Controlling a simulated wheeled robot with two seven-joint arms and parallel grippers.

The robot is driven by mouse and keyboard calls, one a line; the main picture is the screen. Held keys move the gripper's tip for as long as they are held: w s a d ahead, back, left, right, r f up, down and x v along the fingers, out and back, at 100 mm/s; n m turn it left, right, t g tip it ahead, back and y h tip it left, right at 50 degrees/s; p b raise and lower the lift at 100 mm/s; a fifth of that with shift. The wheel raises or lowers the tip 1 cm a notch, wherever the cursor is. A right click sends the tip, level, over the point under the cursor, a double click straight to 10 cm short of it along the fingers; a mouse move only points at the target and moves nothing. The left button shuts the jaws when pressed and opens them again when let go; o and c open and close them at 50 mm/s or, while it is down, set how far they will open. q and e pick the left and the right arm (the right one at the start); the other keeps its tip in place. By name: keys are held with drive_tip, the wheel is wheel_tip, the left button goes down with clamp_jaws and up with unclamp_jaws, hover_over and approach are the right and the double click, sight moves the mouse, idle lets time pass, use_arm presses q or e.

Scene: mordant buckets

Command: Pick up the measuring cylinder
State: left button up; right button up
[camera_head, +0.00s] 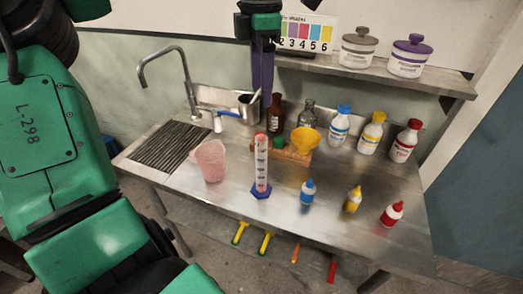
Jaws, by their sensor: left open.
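The measuring cylinder (261,165) stands upright on the steel counter (225,210), near its front and middle. It is clear with white markings, a red top, pinkish contents low down and a blue foot. My left gripper (262,88) hangs in from the top middle, with green and black parts above and dark purplish fingers. It appears behind and above the cylinder in the picture, apart from it, open and empty. The gap between its fingers is hard to see. My right gripper is not in view.
A pink beaker (211,160) stands left of the cylinder; small blue (308,192), yellow (353,199) and red (392,214) bottles stand right. Behind are a wooden rack (290,155), a yellow funnel (305,139) and larger bottles. A shelf (430,80) overhangs the back; a tap (185,75) rises left.

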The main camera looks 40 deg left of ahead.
use_arm(q)
drive_tip(key=b, duration=0.4)
hover_over(262, 158)
drive_tip(key=w+a, duration=0.2)
drive_tip(key=f, duration=0.7)
drive_tip(key=shift+s+d+f, duration=0.2)
drive_tip(key=shift+d+f, duration=0.05)
drive_tip(key=shift+s+f, duration=0.1)
drive_tip(key=shift+f, duration=0.2)
drive_tip(key=f, duration=0.4)
drive_tip(key=f+p, duration=0.1)
drive_tip(key=f, duration=0.3)
drive_tip(key=f+p, duration=0.1)
drive_tip(key=f, duration=0.3)
drive_tip(key=shift+s+d+f, duration=0.2)
drive_tip(key=shift+d, duration=0.05)
drive_tip(key=shift+f, duration=0.25)
clamp_jaws()
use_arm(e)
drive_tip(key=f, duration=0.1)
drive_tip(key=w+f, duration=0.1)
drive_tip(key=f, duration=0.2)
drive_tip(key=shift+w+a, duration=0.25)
use_arm(q)
drive_tip(key=shift+w+r, duration=0.1)
drive_tip(key=shift+r, duration=0.05)
